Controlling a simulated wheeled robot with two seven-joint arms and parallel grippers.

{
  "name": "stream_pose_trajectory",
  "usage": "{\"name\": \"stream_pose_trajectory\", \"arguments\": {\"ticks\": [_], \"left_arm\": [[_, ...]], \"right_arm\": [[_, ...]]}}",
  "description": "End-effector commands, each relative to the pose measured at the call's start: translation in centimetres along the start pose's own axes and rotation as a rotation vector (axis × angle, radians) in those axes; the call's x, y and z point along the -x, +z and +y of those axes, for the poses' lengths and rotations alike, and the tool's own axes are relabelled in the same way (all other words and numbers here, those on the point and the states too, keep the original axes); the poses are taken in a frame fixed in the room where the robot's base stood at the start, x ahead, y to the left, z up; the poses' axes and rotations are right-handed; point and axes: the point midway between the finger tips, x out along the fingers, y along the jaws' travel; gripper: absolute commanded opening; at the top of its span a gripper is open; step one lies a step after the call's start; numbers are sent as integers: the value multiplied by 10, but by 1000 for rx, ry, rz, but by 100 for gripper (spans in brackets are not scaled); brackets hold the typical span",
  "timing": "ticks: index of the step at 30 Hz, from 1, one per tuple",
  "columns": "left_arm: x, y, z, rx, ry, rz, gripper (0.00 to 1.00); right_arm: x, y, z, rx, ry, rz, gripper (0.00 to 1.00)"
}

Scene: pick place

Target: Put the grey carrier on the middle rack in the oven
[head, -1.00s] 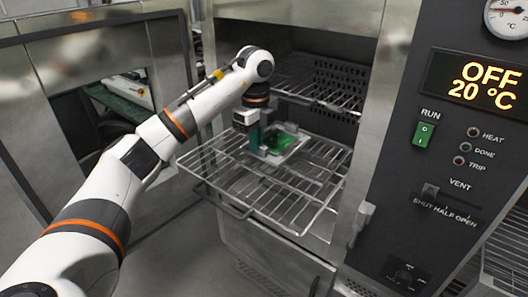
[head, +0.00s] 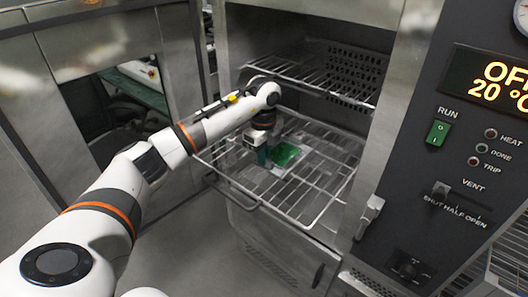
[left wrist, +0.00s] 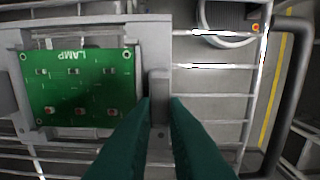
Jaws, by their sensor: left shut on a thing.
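The grey carrier (left wrist: 150,45) is a flat frame with a green circuit board (left wrist: 80,85) marked LAMP in it. In the head view the carrier (head: 280,171) with its green board (head: 286,153) is at the rear left part of a pulled-out wire rack (head: 318,197), low over it or on it; I cannot tell if it touches. My left gripper (head: 263,156) points down at the carrier's left side. In the left wrist view its green fingers (left wrist: 160,102) are shut on the carrier's upright grey tab. My right gripper is not in view.
Another wire rack (head: 315,81) is above, inside the open oven (head: 300,45). The open door (head: 180,70) stands at the left, close to my left arm. The control panel (head: 460,150), reading OFF 20 °C, is at the right. The rack's front half is bare.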

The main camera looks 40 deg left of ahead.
Motion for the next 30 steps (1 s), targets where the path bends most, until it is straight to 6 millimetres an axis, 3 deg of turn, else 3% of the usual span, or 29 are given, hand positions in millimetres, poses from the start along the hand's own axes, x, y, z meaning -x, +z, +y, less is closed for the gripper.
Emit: {"name": "stream_pose_trajectory", "arguments": {"ticks": [8,9,13,24,30], "left_arm": [[-2,0,0,0,2,0,0],[-3,0,0,0,1,0,14],[-2,0,0,0,1,0,34],[3,0,1,0,4,0,34],[35,0,2,0,9,0,34]], "right_arm": [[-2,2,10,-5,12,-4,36],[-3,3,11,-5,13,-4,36],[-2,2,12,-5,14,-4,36],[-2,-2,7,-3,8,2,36],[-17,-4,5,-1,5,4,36]]}}
